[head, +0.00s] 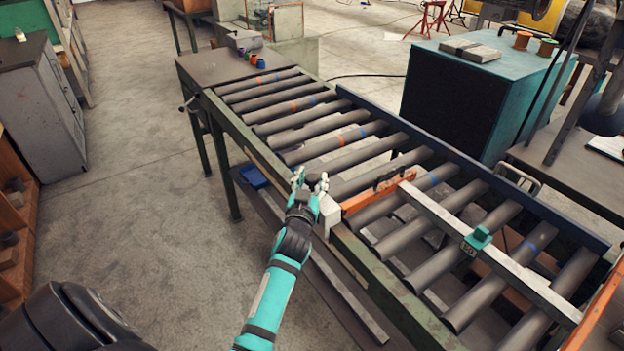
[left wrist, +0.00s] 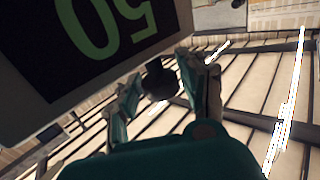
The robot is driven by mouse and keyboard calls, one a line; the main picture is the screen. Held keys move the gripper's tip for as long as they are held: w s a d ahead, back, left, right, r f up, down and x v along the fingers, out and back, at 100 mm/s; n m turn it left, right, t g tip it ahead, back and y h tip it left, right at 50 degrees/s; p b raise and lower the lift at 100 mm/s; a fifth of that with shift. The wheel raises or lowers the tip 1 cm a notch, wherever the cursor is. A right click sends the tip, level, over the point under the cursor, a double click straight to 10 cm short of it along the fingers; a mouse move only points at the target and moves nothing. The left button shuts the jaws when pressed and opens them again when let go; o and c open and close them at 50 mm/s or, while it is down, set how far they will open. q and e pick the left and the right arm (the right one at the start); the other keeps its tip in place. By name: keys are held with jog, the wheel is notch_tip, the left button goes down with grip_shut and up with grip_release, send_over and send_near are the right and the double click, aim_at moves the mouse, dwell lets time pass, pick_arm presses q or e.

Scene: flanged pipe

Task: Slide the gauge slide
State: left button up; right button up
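A teal slide block (head: 478,238) sits on a pale rail (head: 510,268) laid across the roller conveyor; a small label on the block's near side appears to read 50. My left gripper (head: 310,181) is at the conveyor's near edge, well left of the block, with its two fingers apart. A white box (head: 330,211) stands just right of it. In the left wrist view a dark display (left wrist: 95,40) with green digits 50, upside down, is close by. A dark round part (left wrist: 160,80) shows between the open fingers (left wrist: 168,88); I cannot tell whether they touch it. My right gripper is not in view.
The conveyor's blue far rail (head: 420,135) and a teal cabinet (head: 465,85) stand beyond. The floor (head: 150,220) on the left is clear.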

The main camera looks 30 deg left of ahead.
pick_arm(q)
grip_shut()
jog(key=shift+f, duration=0.1)
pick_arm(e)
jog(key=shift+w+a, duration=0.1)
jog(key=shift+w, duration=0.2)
pick_arm(q)
jog(key=shift+w+a, duration=0.1)
jog(key=shift+w, duration=0.05)
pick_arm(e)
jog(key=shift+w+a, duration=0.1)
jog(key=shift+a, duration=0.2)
